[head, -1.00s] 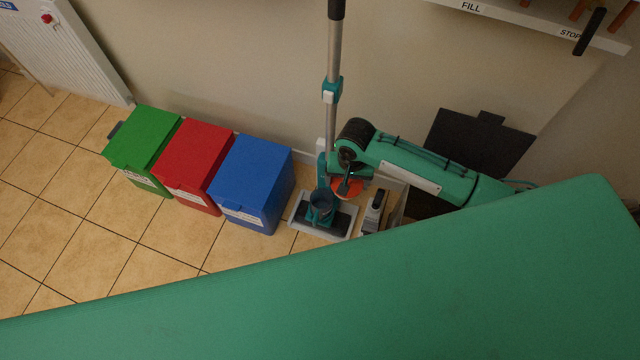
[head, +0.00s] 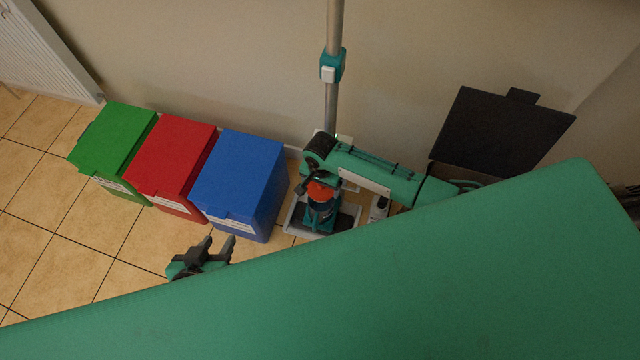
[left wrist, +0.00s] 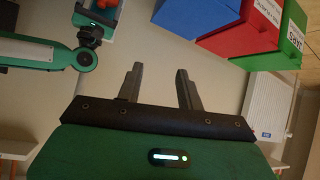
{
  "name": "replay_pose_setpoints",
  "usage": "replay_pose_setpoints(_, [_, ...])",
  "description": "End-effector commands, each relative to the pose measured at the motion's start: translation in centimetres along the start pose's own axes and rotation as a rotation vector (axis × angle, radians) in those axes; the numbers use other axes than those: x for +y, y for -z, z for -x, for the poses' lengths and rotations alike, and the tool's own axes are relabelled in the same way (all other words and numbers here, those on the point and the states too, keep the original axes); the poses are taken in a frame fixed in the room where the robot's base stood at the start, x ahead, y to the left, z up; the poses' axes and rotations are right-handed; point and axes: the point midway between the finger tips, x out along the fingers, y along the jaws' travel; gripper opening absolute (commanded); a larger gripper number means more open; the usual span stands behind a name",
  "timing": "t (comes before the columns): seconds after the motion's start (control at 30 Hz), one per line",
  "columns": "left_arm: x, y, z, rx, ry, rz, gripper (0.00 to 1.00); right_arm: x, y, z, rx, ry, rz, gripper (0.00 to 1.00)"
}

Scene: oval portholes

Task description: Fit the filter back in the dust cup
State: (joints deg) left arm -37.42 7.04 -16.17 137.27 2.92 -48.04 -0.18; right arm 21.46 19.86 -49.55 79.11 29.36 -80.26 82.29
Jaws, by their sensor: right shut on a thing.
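The orange filter (head: 318,191) is in my right gripper (head: 314,187), which is shut on it. The filter sits at the mouth of the dust cup (head: 320,212), a dark cup on the teal vacuum cleaner's floor head. I cannot tell whether it is inside the cup or just above it. The right gripper and arm hide part of both. In the left wrist view, the filter (left wrist: 106,5) shows at the top edge. My left gripper (head: 217,241) is open and empty in front of the blue bin; its fingers (left wrist: 160,84) also show apart in the left wrist view.
Green (head: 112,140), red (head: 172,160) and blue (head: 238,180) bins stand in a row along the wall. The vacuum's upright tube (head: 333,110) rises behind the cup. A black panel (head: 500,130) is at right. Tiled floor at left is free.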

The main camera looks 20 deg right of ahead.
Motion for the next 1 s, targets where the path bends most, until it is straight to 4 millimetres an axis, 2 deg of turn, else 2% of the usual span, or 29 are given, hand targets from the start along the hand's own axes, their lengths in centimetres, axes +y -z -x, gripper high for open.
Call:
replay_pose_setpoints(0.17, [0.9,0.1,-0.6,0.066,-0.023,0.002,0.37,0.0,0.0,-0.6,0.000,0.000,-0.001,0.55])
replay_pose_setpoints(0.57, [4.3,1.2,-1.6,0.363,-0.110,0.038,0.37,0.0,0.0,-2.3,0.001,0.000,0.000,0.55])
replay_pose_setpoints(1.0, [3.2,6.2,-0.6,0.590,-0.088,0.020,0.37,0.0,0.0,-2.8,0.001,0.000,0.000,0.55])
